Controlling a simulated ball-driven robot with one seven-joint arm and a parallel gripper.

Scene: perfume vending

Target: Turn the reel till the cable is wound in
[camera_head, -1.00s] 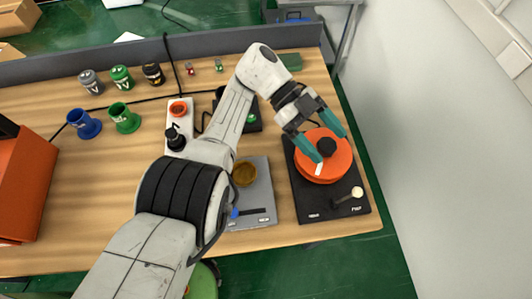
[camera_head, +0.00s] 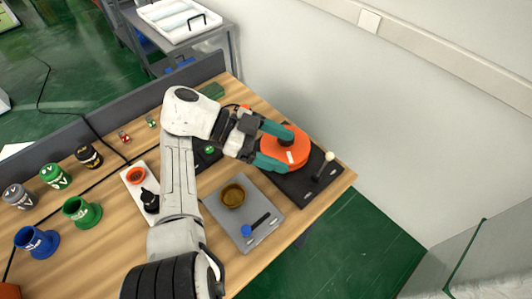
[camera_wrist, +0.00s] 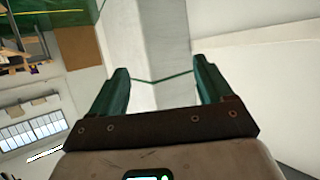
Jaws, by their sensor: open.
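The orange reel (camera_head: 297,152) lies flat on a black base plate (camera_head: 312,188) at the right end of the table. A lever with a white knob (camera_head: 329,156) stands on the plate's right side. My gripper (camera_head: 287,150) is at the reel's left side, its teal fingers spread apart over or beside the reel. I cannot tell whether they touch it. The reel's dark centre is largely hidden by the upper finger. In the wrist view my gripper (camera_wrist: 160,75) is open with nothing between the fingers; the reel is out of that view. I cannot tell which cable belongs to the reel.
A grey plate (camera_head: 258,205) with a brown bowl (camera_head: 232,196) and a blue-knobbed slider lies left of the reel. A white tray (camera_head: 140,188) with a black bottle stands further left. Coloured cups (camera_head: 82,212) fill the left side. The wall is close on the right.

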